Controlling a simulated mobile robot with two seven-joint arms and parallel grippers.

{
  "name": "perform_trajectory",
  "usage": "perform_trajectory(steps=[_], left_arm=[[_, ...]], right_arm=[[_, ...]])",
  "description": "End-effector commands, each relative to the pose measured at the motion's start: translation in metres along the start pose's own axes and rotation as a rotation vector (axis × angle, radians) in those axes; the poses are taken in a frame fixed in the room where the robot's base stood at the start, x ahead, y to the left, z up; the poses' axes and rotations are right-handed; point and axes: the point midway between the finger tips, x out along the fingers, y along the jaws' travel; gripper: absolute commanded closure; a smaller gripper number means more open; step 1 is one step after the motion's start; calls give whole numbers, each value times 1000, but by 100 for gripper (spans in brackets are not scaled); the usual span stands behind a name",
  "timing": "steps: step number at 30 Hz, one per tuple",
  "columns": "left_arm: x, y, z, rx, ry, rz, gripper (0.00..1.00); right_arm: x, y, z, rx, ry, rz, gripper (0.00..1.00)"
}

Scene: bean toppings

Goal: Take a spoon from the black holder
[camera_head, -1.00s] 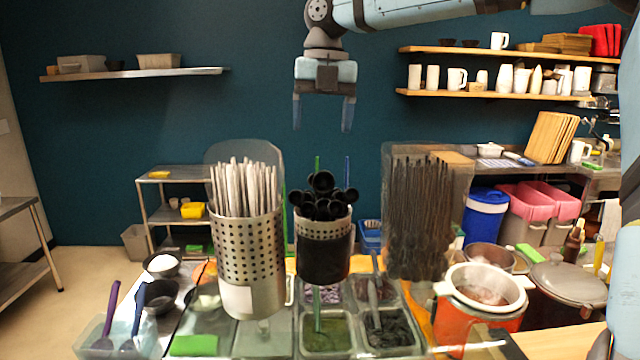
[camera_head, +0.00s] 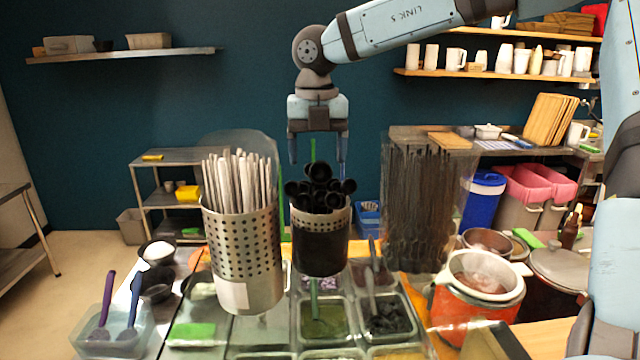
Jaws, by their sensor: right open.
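Several black spoons (camera_head: 320,186) stand bowl-up in the black holder (camera_head: 321,245), a dark cup with a perforated metal rim in the middle of the head view. My right gripper (camera_head: 317,160) points down with its two fingers apart. The lower ends of the spoons are hidden in the holder. My left gripper is not in view.
A perforated metal holder with wooden chopsticks (camera_head: 240,255) stands close left. Topping trays (camera_head: 325,318) lie below, and a red pot (camera_head: 478,290) is at the right.

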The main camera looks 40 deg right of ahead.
Motion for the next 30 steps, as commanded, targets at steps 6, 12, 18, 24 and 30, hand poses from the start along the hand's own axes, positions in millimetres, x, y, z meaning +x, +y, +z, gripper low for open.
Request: perform_trajectory(steps=[6,12,18,24,30], left_arm=[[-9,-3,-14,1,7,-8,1],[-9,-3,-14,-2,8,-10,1],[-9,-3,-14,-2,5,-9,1],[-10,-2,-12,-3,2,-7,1],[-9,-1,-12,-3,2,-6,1]], right_arm=[[30,-5,-1,-1,3,-1,26],[41,-5,0,-1,0,0,26],[40,-5,0,-1,0,0,39],[40,-5,0,-1,0,0,78],[40,-5,0,-1,0,0,78]])
